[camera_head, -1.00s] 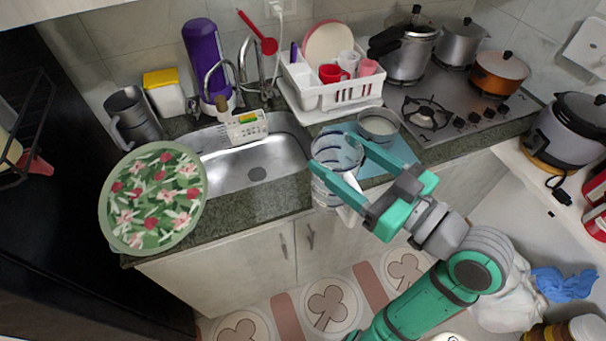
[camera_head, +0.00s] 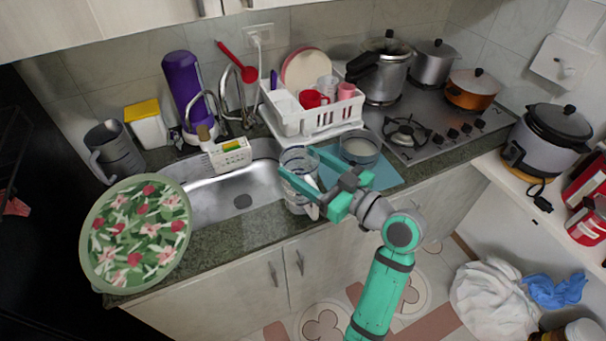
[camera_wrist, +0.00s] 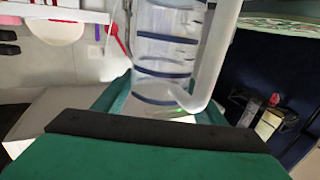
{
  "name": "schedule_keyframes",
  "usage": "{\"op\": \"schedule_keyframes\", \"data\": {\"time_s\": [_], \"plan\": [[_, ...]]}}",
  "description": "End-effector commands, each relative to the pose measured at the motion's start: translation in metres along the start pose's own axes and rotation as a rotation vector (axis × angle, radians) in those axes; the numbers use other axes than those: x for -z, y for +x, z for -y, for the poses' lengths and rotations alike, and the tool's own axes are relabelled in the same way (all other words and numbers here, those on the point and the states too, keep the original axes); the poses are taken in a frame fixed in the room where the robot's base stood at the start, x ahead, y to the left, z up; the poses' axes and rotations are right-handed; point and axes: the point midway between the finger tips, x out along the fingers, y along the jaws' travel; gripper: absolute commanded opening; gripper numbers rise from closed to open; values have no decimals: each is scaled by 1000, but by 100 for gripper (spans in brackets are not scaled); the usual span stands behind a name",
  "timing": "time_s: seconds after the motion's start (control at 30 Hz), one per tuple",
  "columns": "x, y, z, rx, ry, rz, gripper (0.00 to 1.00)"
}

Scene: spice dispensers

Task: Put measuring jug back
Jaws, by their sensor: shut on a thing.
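The measuring jug (camera_head: 298,160) is clear with dark blue bands and a pale handle. It is upright or nearly so in the head view, in front of the right end of the sink and overlapping the counter's front edge. My gripper (camera_head: 299,168) is shut on it, one finger on each side. In the wrist view the jug (camera_wrist: 165,45) fills the upper middle between my fingers (camera_wrist: 165,100), its handle on the right. Whether its base touches anything cannot be told.
A blue mat (camera_head: 383,177) holding a bowl with white contents (camera_head: 359,148) lies right of the jug. The sink (camera_head: 240,200) is left of it, a white dish rack (camera_head: 330,117) behind. A floral tray (camera_head: 135,235) and a grey jug (camera_head: 115,152) stand further left.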

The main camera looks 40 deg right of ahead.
Motion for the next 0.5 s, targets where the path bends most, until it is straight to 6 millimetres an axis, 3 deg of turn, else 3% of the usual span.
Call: {"op": "schedule_keyframes", "data": {"time_s": [0.3,0.5], "plan": [[-32,8,-5,0,2,-1,2],[-40,8,-4,1,-2,-1,2]]}}
